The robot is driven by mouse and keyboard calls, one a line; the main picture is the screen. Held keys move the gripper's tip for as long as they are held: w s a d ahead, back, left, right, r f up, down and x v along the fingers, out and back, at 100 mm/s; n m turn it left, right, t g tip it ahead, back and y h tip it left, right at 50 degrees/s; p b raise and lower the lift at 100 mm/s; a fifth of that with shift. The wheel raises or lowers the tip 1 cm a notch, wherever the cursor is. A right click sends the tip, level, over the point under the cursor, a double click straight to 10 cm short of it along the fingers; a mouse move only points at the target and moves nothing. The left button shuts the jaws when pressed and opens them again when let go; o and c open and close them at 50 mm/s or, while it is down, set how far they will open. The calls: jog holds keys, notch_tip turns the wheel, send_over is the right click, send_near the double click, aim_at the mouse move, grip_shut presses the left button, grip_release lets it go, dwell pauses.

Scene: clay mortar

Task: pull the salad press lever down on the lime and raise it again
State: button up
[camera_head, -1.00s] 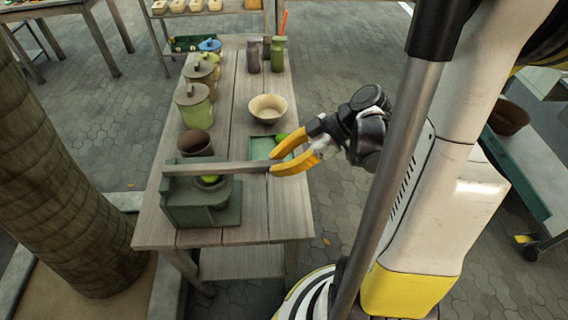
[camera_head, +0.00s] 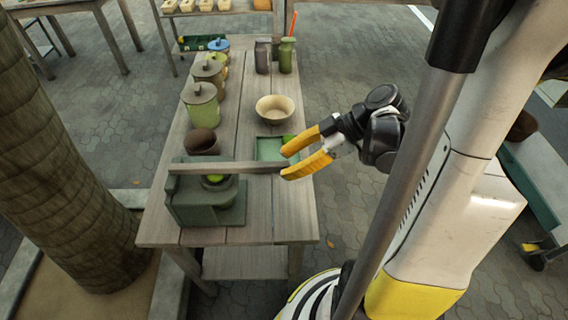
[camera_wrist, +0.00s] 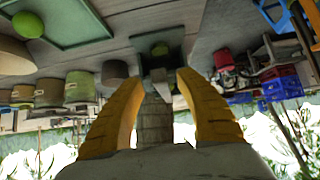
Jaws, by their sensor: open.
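The green salad press (camera_head: 190,208) stands at the near end of the wooden table. Its long lever (camera_head: 235,167) is raised, about level, and points right. A lime (camera_head: 215,178) sits in the press under the lever, partly hidden by it. My gripper (camera_head: 284,164) is open, its yellow fingers at the lever's free end. The end appears to lie between the fingertips; contact cannot be told. In the wrist view the press (camera_wrist: 158,68) shows upside down beyond my spread fingers.
A green tray (camera_head: 268,150) with another lime (camera_wrist: 28,25) lies behind the lever. A cream bowl (camera_head: 275,109), a brown bowl (camera_head: 201,141), lidded jars (camera_head: 201,108) and bottles (camera_head: 286,57) stand farther back. A thick trunk (camera_head: 60,160) rises left of the table.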

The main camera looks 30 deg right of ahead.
jog(key=v, duration=1)
jog(key=shift+s+d, duration=0.15)
jog(key=shift+s, duration=0.05)
jog(key=w+a+r+m+t+h, duration=0.1)
jog(key=w+a+m+t+h, duration=0.1)
jog(key=a+m+h, duration=0.6)
jog(key=a+m, duration=0.4)
jog(key=a, duration=0.2)
jog(key=shift+a+r+h, duration=0.2)
jog(key=shift+r+h, duration=0.1)
jog(key=shift+r, duration=0.1)
jog(key=shift+w, duration=0.1)
